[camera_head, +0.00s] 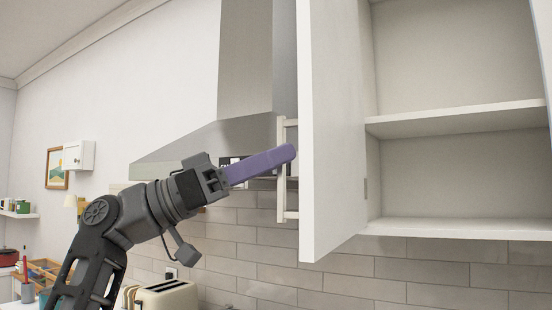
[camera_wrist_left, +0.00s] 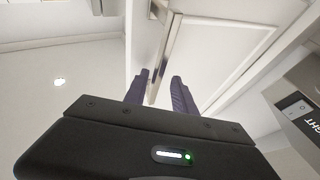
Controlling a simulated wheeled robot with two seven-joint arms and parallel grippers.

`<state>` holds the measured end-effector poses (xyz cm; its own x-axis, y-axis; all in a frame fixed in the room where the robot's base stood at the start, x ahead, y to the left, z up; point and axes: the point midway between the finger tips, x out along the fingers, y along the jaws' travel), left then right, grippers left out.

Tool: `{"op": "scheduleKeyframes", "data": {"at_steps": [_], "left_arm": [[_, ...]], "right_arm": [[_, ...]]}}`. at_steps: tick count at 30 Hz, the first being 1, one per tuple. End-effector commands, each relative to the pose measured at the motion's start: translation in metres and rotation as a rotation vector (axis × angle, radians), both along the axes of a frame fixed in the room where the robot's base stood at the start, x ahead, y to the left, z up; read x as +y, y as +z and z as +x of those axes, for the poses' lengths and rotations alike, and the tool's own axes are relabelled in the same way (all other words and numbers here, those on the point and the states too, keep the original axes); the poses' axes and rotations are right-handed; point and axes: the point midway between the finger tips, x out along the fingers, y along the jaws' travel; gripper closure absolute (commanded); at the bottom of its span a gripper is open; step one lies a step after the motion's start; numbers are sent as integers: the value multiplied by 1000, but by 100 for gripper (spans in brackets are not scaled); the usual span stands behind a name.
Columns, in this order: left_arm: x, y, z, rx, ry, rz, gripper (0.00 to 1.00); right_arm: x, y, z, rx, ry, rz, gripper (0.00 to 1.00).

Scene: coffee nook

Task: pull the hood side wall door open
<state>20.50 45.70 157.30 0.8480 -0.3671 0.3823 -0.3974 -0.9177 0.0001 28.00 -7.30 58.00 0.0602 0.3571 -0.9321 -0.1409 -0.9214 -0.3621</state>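The white wall cabinet door (camera_head: 335,120) beside the hood stands swung open, and the empty cabinet inside shows. Its pale bar handle (camera_head: 282,205) is upright on the door's outer face. My left gripper (camera_head: 290,153) reaches it from the left, its purple fingertips overlapping the handle's middle. In the left wrist view the handle (camera_wrist_left: 166,47) runs down between the two fingers of my left gripper (camera_wrist_left: 160,82). The fingers stand apart with gaps beside the bar, so it is open around the handle. Light contact cannot be told. My right gripper is out of view.
The grey range hood (camera_head: 200,143) is behind my left gripper, left of the door. Cabinet shelves (camera_head: 460,118) are bare. A cream toaster (camera_head: 165,298) stands below on the counter. A wooden rack (camera_head: 42,270) is at the far left.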

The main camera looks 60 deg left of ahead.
Motion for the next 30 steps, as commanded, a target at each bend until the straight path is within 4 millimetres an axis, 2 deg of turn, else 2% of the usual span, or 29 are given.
{"op": "scheduleKeyframes", "data": {"at_steps": [9,15,30], "left_arm": [[18,-19,-41,-2,2,-2,68],[26,-27,-60,-2,1,-1,68],[27,-28,-62,0,0,0,68]], "right_arm": [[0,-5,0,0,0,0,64],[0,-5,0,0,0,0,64],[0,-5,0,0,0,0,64]]}}
